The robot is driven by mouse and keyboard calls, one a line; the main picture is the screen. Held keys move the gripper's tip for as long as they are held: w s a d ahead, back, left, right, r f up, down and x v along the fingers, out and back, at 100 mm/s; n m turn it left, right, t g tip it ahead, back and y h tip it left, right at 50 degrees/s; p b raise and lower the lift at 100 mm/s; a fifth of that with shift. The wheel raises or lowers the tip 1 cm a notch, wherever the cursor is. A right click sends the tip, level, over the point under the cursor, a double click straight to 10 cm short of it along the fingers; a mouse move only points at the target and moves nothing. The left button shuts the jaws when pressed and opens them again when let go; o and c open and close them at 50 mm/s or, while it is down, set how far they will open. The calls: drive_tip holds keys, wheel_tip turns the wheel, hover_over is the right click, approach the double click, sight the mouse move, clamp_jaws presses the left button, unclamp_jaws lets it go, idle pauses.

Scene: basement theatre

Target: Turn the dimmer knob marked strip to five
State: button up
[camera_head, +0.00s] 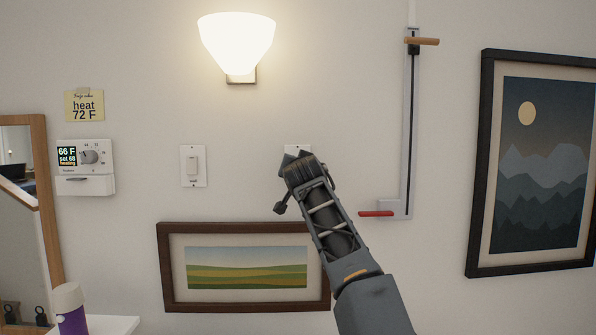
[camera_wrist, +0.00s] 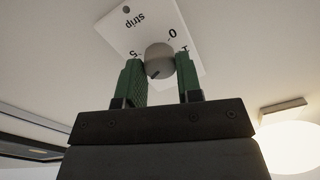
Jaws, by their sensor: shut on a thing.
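The strip dimmer is a white wall plate (camera_wrist: 122,33) printed "strip", tilted and upside down in the wrist view. Its round grey knob (camera_wrist: 160,56) has a dark mark on its lower-left part. A "5" is printed left of the knob and a "0" above right. Another mark, partly hidden, lies at the right finger. My gripper (camera_wrist: 160,70) has its green fingers on either side of the knob and is shut on it. In the head view, my gripper (camera_head: 292,160) covers most of the plate (camera_head: 298,148), with only its top edge showing, and hides the knob.
A switch (camera_head: 193,166) and a thermostat (camera_head: 86,167) are on the wall to the left. A lit lamp (camera_head: 237,40) is above. A landscape picture (camera_head: 165,270) hangs below. A slider rail (camera_head: 408,130) with a red handle (camera_head: 376,213) stands right of my arm.

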drive_tip(key=m+b, duration=0.1)
drive_tip(key=m, duration=1.1)
drive_tip(key=shift+f, duration=0.15)
idle(0.5)
drive_tip(key=o, duration=0.9)
drive_tip(key=shift+o, duration=0.2)
